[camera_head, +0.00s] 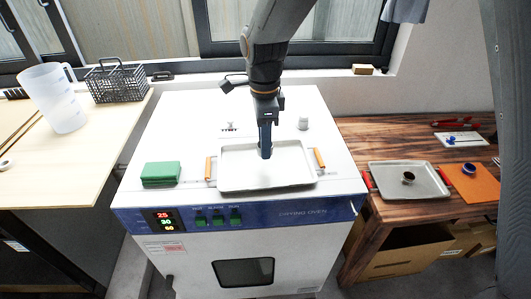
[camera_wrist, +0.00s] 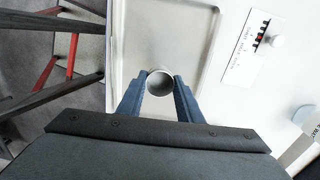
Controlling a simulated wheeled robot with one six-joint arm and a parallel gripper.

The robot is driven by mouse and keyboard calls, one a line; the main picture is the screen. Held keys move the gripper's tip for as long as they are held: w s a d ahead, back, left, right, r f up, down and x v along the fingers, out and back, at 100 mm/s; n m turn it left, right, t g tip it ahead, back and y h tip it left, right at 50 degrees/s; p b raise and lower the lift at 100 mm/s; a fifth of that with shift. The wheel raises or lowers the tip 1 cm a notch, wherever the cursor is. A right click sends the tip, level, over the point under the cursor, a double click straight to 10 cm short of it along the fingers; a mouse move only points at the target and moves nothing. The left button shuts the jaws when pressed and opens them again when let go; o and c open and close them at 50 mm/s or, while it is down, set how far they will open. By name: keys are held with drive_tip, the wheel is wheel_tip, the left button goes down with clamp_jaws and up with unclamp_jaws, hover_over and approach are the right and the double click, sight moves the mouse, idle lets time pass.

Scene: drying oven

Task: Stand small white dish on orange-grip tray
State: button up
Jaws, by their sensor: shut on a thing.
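The orange-grip tray (camera_head: 235,180) is a shallow pale tray with an orange handle at each side, on top of the white drying oven. My gripper (camera_head: 265,155) points down over the middle of it. In the wrist view my gripper (camera_wrist: 160,88) is shut on the small white dish (camera_wrist: 160,83), a round, pale thing with an open top between the two blue fingertips. The tray floor and raised rim (camera_wrist: 212,45) show beyond it. In the head view the fingers hide most of the dish. I cannot tell whether it touches the tray.
A green block (camera_head: 161,174) sits left of the tray on the oven top. A small white knob (camera_head: 303,123) stands behind it. On the wooden table at right, a red-grip tray (camera_head: 432,186) holds a dark cup (camera_head: 408,177). A jug (camera_head: 55,98) and wire basket (camera_head: 116,82) stand at left.

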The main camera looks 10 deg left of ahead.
sight(265, 166)
drive_tip(key=shift+f+p, duration=0.6)
drive_tip(key=shift+f, duration=1.85)
drive_tip(key=shift+f, duration=0.15)
drive_tip(key=o, duration=1)
wheel_tip(265, 166, up, 12)
drive_tip(key=b, duration=0.3)
drive_tip(key=shift+r, duration=0.2)
drive_tip(key=s+d+f+n, duration=0.3)
drive_tip(key=d+n, duration=0.2)
drive_tip(key=d, duration=0.4)
drive_tip(key=s+d+f+n+t, duration=0.1)
drive_tip(key=s+d+f+n, duration=0.2)
drive_tip(key=d, duration=0.7)
drive_tip(key=s+d+f+n, duration=0.3)
drive_tip(key=d+n, duration=0.3)
drive_tip(key=d, duration=0.3)
drive_tip(key=shift+s+d+n+t, duration=0.3)
drive_tip(key=shift+s, duration=0.3)
